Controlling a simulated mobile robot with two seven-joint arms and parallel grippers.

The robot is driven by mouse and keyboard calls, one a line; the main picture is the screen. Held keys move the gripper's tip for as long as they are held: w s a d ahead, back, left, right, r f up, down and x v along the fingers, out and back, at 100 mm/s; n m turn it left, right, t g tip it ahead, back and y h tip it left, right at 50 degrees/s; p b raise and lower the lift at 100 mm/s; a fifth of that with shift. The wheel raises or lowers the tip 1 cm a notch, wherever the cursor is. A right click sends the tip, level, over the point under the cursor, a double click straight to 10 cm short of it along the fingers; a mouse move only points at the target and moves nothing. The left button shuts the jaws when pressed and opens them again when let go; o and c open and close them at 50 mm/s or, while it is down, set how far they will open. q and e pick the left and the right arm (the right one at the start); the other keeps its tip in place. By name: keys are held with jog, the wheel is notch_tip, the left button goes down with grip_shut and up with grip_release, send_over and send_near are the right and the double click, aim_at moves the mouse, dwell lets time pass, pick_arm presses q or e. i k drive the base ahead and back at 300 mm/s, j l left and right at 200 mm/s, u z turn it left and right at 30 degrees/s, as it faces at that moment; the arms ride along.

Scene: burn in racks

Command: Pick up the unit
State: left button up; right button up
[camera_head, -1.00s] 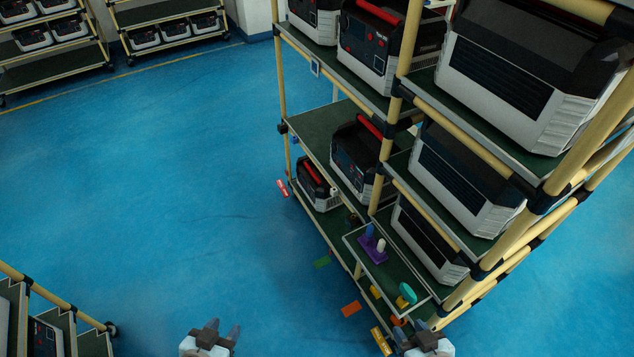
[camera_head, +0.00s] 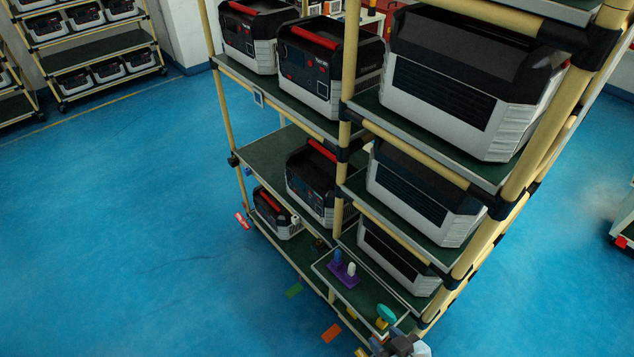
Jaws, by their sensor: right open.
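Several black-and-white units stand on the shelves of the tan pipe rack. Two with red handles are on the upper shelf: a front unit (camera_head: 314,68) and one behind it (camera_head: 252,35). Below are a middle-shelf unit (camera_head: 311,180) and a low unit (camera_head: 275,212). Larger units, with dark vents facing me, fill the right side: top (camera_head: 445,95), middle (camera_head: 415,200) and lower (camera_head: 395,258). Which one the task means cannot be told. My right gripper (camera_head: 392,342) is open at the bottom edge, near the rack's low front corner, apart from the units. My left gripper is out of view.
A small side tray (camera_head: 345,290) on the rack holds a purple block (camera_head: 344,272) and a teal piece (camera_head: 387,313). Rack posts (camera_head: 346,110) stand between the units. Blue floor (camera_head: 120,220) on the left is clear. More racks (camera_head: 90,45) stand at the back left.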

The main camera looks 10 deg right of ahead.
aim_at(314, 172)
jog(key=i+j+z, duration=0.1)
jog(key=z, duration=0.35)
jog(key=i+j+z, duration=0.2)
jog(key=z, duration=0.25)
jog(key=i+j+z, duration=0.1)
jog(key=j+z, duration=0.15)
jog(key=z, duration=0.2)
jog(key=i+j+z, duration=0.1)
jog(key=j+z, duration=0.15)
jog(key=j, duration=0.25)
jog(key=i+j+z, duration=0.1)
jog(key=j+z, duration=0.15)
jog(key=j, duration=0.25)
jog(key=j+z, duration=0.2)
jog(key=j, duration=0.9)
jog(key=i+j+z, duration=0.1)
jog(key=j, duration=2.75)
